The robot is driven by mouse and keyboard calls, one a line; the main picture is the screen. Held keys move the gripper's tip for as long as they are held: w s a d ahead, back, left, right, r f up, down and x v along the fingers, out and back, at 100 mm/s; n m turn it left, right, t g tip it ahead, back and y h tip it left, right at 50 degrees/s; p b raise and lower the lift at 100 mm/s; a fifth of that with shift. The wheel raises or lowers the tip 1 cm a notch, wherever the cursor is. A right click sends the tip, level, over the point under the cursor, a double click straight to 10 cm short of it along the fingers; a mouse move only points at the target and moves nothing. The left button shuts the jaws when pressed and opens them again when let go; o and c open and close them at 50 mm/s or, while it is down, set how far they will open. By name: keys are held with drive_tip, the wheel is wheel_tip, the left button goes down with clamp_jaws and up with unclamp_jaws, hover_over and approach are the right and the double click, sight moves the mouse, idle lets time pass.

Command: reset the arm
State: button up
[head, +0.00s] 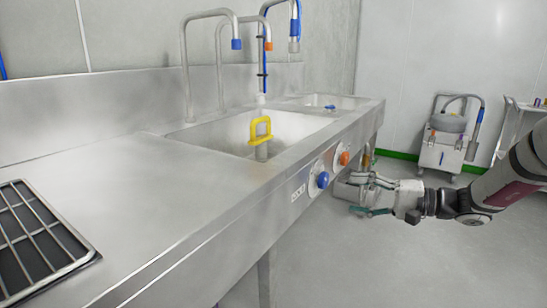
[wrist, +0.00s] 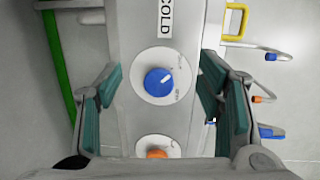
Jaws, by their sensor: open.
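My gripper (head: 366,194) is at the front of the steel sink unit in the head view, close to the blue knob (head: 322,180) and the orange knob (head: 344,158). In the wrist view my gripper (wrist: 160,105) is open, its teal-padded fingers apart on either side of the blue knob (wrist: 159,81). The fingers do not appear to touch the knob, and nothing is held. The orange knob (wrist: 156,153) shows partly at the bottom of the wrist view. My arm reaches in from the right of the head view.
The steel counter (head: 130,190) with its sink basin (head: 215,132) runs along the left. A yellow handle (head: 260,130) stands in the basin, below curved taps (head: 184,60). A wheeled cart (head: 444,140) stands by the back wall. The floor (head: 400,265) below my arm is clear.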

drive_tip(key=s+a+r+n+g+h, duration=0.2)
drive_tip(key=s+a+g+h, duration=0.15)
drive_tip(key=s+a, duration=0.5)
drive_tip(key=s+a+r+n+g+h, duration=0.2)
drive_tip(key=s+a+g, duration=0.3)
drive_tip(key=s, duration=0.7)
drive_tip(key=s+d+f+n+h, duration=0.1)
drive_tip(key=s+d+h, duration=0.35)
drive_tip(key=s, duration=0.65)
drive_tip(key=s+d+f+h, duration=0.1)
drive_tip(key=s+d+h, duration=0.35)
drive_tip(key=s, duration=0.75)
wheel_tip(320, 180, up, 34)
drive_tip(key=t+p, duration=0.5)
drive_tip(key=p, duration=2.7)
drive_tip(key=shift+w+a+f+n, duration=0.25)
drive_tip(key=shift+a+n, duration=0.05)
